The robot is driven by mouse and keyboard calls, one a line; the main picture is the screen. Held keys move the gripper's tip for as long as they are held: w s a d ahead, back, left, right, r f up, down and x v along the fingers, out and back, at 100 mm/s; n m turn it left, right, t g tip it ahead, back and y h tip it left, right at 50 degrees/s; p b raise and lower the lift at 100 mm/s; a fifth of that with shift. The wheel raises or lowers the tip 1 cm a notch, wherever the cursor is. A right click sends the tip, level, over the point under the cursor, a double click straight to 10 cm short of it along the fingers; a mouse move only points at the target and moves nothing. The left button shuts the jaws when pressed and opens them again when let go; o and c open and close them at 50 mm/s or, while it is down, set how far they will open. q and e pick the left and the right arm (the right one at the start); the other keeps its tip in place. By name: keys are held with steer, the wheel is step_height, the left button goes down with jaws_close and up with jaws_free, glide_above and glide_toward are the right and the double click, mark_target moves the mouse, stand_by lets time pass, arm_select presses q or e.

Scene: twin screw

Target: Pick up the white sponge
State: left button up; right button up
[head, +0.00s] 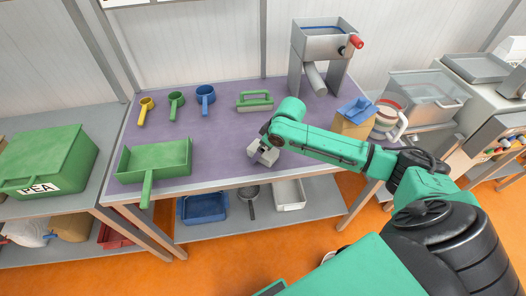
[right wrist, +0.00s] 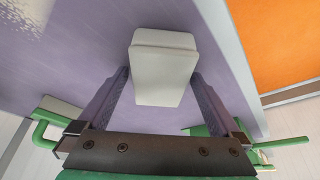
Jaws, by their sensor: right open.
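The white sponge (head: 264,157) lies on the purple tabletop near its front edge, partly covered by my right gripper (head: 265,145) in the head view. In the right wrist view the sponge (right wrist: 164,62) is a pale block in the middle, between and just beyond the two fingertips. My right gripper (right wrist: 161,74) is open, with a finger on either side of the sponge's near part. I cannot tell whether the fingers touch it. My left gripper is not in view.
A green scoop (head: 165,160) and yellow, green and blue cups (head: 205,93) stand on the table's left side. A green-handled brush (head: 254,101) lies behind the sponge. A grey metal machine (head: 318,42) and a cardboard box (head: 351,122) stand to the right.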

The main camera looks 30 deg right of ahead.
steer(key=shift+f+p, duration=0.25)
steer(key=shift+p, duration=0.05)
stand_by(0.6)
steer(key=c, duration=1.4)
steer(key=shift+r+b, duration=0.1)
steer(key=shift+b, duration=0.3)
step_height(320, 180, up, 20)
steer(key=shift+r, duration=0.2)
